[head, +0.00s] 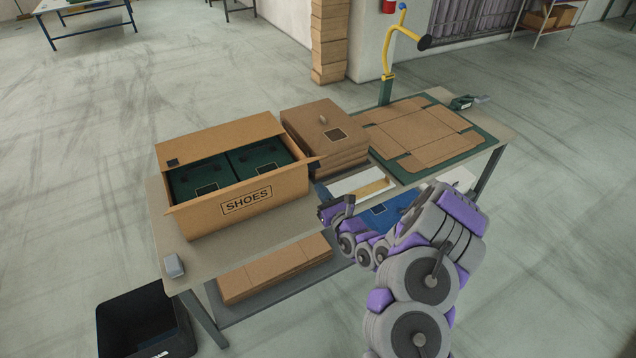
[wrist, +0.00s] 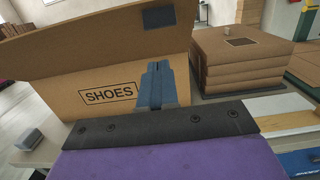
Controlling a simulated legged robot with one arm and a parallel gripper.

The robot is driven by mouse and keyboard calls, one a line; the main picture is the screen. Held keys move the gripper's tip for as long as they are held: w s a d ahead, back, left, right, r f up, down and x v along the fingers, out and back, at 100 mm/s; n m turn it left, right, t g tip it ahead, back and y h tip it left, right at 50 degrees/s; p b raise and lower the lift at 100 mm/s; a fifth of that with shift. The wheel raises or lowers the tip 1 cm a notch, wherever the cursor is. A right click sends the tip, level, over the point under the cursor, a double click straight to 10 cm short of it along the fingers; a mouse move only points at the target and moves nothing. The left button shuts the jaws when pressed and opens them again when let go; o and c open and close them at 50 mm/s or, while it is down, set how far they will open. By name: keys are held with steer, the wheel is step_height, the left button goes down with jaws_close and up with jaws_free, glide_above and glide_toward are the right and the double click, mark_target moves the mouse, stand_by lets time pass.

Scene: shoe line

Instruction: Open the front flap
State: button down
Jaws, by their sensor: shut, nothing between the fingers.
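A brown cardboard box (head: 282,187) marked SHOES stands on the table with its top open and green boxes (head: 203,182) inside. Its back panel (head: 225,138) stands raised, and a small flap sticks out at its right end. In the wrist view the box's SHOES wall (wrist: 110,82) is in front of me, with a slanted cardboard panel (wrist: 85,27) above it. I cannot tell how the front flap lies. My gripper (head: 330,208) is to the right of the box's front right corner. Its fingers (wrist: 156,70) are shut and empty, apparently apart from the box.
A stack of brown boxes (head: 325,133) stands right of the box. Flat cardboard (head: 420,130) lies on a green mat further right, near a yellow post (head: 391,50). A grey block (head: 174,266) sits at the table's left corner. A black bin (head: 140,318) stands on the floor.

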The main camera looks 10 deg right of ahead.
steer(key=shift+w+a+r+b, duration=0.2)
steer(key=shift+w+r, duration=0.35)
steer(key=shift+r, duration=0.2)
steer(key=shift+w+a+r+b, duration=0.1)
steer(key=shift+w+r+b, duration=0.05)
steer(key=shift+w+r, duration=0.5)
steer(key=shift+d+r, duration=0.15)
steer(key=shift+d, duration=0.1)
steer(key=shift+a+r, duration=0.2)
steer(key=shift+r, duration=0.25)
